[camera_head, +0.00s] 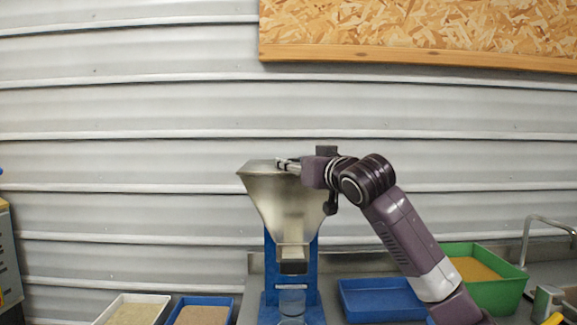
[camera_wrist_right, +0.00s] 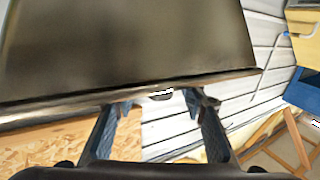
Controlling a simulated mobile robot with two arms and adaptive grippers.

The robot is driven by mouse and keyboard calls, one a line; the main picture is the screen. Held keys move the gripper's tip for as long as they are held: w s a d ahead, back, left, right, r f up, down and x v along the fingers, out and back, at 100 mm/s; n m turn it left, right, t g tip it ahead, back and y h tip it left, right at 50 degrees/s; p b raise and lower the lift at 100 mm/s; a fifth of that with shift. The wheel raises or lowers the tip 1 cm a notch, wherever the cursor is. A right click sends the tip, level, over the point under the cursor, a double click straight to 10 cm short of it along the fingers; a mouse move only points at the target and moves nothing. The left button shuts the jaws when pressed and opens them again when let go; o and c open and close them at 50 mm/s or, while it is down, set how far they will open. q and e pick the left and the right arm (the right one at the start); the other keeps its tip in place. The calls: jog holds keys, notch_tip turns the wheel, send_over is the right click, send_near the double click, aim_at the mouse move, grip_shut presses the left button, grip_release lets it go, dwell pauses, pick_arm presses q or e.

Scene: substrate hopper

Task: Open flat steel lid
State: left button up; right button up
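The steel hopper (camera_head: 285,205) stands on a blue stand in the middle of the head view. Its flat steel lid (camera_head: 258,166) shows as a thin, level strip along the top and looks closed. My right gripper (camera_head: 283,164) reaches in from the right at the lid's edge. In the right wrist view, my right gripper (camera_wrist_right: 155,105) has its fingers apart, just off a long steel edge. A small dark tab (camera_wrist_right: 160,96) on that edge lies between the fingertips. I cannot tell whether either finger touches it. My left gripper is not in view.
A blue tray (camera_head: 345,299) and a green bin (camera_head: 518,287) are at the right. A white tray (camera_head: 104,316) and another blue tray (camera_head: 229,309) are at the left. A corrugated wall (camera_head: 120,110) is behind.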

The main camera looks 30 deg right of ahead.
jog(key=shift+s+r, duration=0.2)
jog(key=shift+s, duration=0.05)
jog(key=shift+c, duration=0.2)
grip_shut()
